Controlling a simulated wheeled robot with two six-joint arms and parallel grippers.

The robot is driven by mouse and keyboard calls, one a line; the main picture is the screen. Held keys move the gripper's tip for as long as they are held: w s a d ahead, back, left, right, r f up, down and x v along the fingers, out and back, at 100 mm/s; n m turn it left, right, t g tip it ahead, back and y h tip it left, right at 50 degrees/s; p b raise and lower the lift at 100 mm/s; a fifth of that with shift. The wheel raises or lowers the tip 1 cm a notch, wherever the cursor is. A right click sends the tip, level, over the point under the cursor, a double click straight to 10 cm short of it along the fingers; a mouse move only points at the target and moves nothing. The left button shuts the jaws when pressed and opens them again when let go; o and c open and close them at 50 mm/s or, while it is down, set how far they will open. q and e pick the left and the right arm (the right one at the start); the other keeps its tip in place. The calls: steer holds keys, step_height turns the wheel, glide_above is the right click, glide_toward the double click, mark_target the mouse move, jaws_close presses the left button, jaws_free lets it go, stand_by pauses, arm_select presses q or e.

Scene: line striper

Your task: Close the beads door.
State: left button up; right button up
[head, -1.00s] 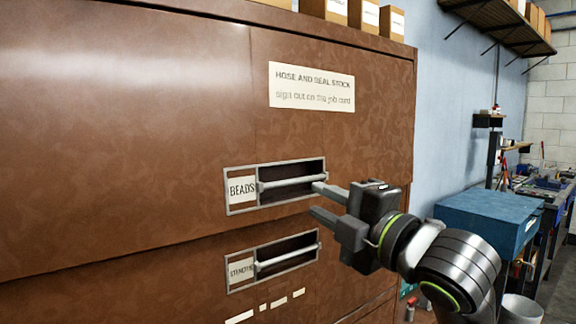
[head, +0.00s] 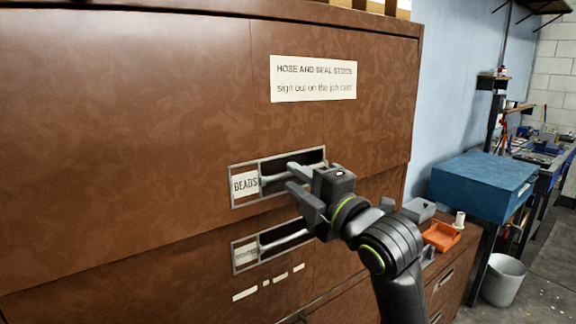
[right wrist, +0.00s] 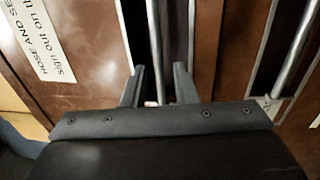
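The beads door (head: 150,120) is the broad brown upper front of the cabinet. Its lower edge appears to stand slightly out from the front below. It carries a framed BEADS label (head: 245,184) beside a dark recess with a metal bar handle (right wrist: 156,35). My right gripper (head: 292,178) is at this handle, its fingers pointing left across the recess and hiding part of the bar. In the right wrist view the fingers are apart, with the bar running between them; I cannot tell whether they touch it. My left gripper is not in view.
A second labelled handle (head: 285,236) sits on the front just below. A paper sign (head: 313,79) is above the beads handle. To the right are an orange tray (head: 441,236), a blue box (head: 480,185), a bin (head: 503,280) and a workbench. The floor at far right is open.

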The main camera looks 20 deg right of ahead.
mark_target(291, 175)
steer(key=shift+p+x, duration=0.3)
steer(key=shift+x, duration=1.2)
jaws_close()
